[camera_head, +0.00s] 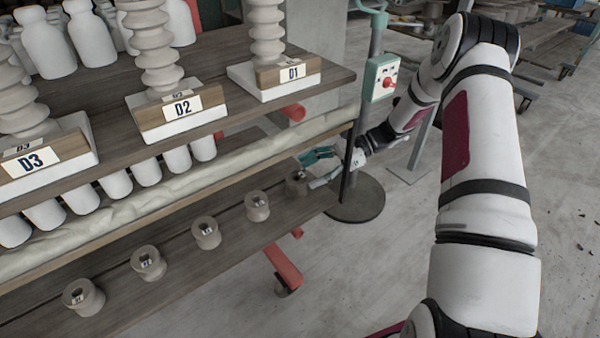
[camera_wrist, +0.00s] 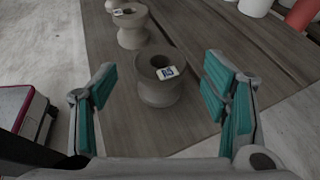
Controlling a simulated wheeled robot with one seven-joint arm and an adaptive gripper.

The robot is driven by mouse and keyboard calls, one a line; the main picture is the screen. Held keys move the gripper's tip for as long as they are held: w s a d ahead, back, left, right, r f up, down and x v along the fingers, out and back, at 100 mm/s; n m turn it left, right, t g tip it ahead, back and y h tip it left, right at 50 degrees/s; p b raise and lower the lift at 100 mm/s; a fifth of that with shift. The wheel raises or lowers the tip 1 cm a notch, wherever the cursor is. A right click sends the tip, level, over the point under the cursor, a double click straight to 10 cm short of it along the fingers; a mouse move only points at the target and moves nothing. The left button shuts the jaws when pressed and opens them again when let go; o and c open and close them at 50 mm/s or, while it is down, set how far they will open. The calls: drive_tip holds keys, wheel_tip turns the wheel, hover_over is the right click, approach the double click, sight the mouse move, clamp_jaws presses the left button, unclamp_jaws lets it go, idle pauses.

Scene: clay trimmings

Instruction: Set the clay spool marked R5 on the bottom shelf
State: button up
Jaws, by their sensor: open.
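Several grey-brown clay spools stand in a row on the low wooden shelf board (camera_head: 232,222). The end spool (camera_head: 297,184) is nearest my gripper (camera_head: 312,170), which is open at the board's right end. In the wrist view this spool (camera_wrist: 158,95) stands upright on the board between and ahead of my two teal fingers, with space on both sides. The other spools (camera_head: 257,206), (camera_head: 206,232), (camera_head: 148,262) and (camera_head: 83,296) carry tags I cannot read, so I cannot tell which is R5.
Above is a higher board holding ribbed columns on blocks marked D1 (camera_head: 290,72), D2 (camera_head: 182,107) and D3 (camera_head: 30,160). White bottles (camera_head: 146,171) stand between the boards. A post with a green control box (camera_head: 381,77) rises beside the shelf end. Gaps separate the spools.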

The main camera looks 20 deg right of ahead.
drive_tip(key=p+v, duration=0.1)
drive_tip(key=v, duration=0.6)
drive_tip(key=shift+d+p, duration=0.2)
drive_tip(key=shift+p, duration=0.2)
